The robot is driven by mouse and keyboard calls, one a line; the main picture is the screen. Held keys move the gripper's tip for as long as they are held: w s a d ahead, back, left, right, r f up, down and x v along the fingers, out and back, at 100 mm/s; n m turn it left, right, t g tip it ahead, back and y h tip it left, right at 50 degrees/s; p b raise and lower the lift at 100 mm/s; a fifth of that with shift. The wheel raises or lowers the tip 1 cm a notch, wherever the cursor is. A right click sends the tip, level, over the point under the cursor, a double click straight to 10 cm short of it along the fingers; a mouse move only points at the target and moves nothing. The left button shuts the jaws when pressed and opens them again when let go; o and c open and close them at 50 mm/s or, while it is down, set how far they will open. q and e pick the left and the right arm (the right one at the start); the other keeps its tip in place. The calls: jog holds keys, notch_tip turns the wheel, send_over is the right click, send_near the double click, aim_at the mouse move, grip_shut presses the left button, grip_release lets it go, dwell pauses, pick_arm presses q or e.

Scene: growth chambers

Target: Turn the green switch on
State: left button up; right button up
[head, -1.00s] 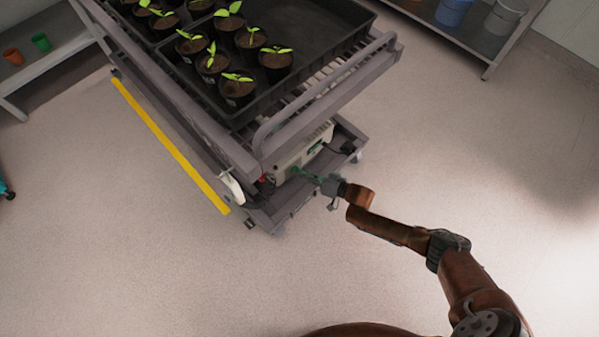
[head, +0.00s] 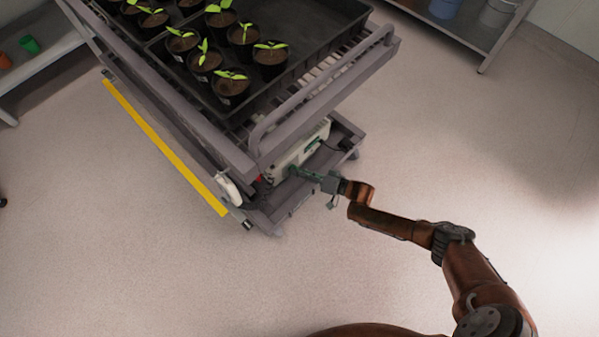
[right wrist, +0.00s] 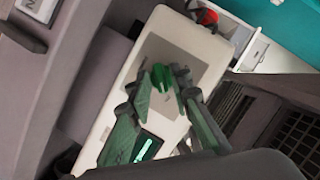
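The green switch (right wrist: 160,79) is a small knob on a grey panel of a pale control box (right wrist: 205,50). In the head view the box (head: 303,151) sits on the cart's lower level, and I cannot make out the switch behind the gripper tips. My right gripper (head: 297,172) reaches the box front from the right. In the right wrist view its two fingers (right wrist: 162,87) stand apart on either side of the switch, with small gaps; firm contact cannot be told. My left gripper is not in view.
The cart (head: 215,150) carries a black tray (head: 300,55) with several potted seedlings above. A yellow strip (head: 160,145) runs along its left side. The floor to the right is clear.

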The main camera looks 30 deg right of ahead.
jog(key=shift+o, duration=0.6)
jog(key=v, duration=1.2)
jog(key=shift+a, duration=0.1)
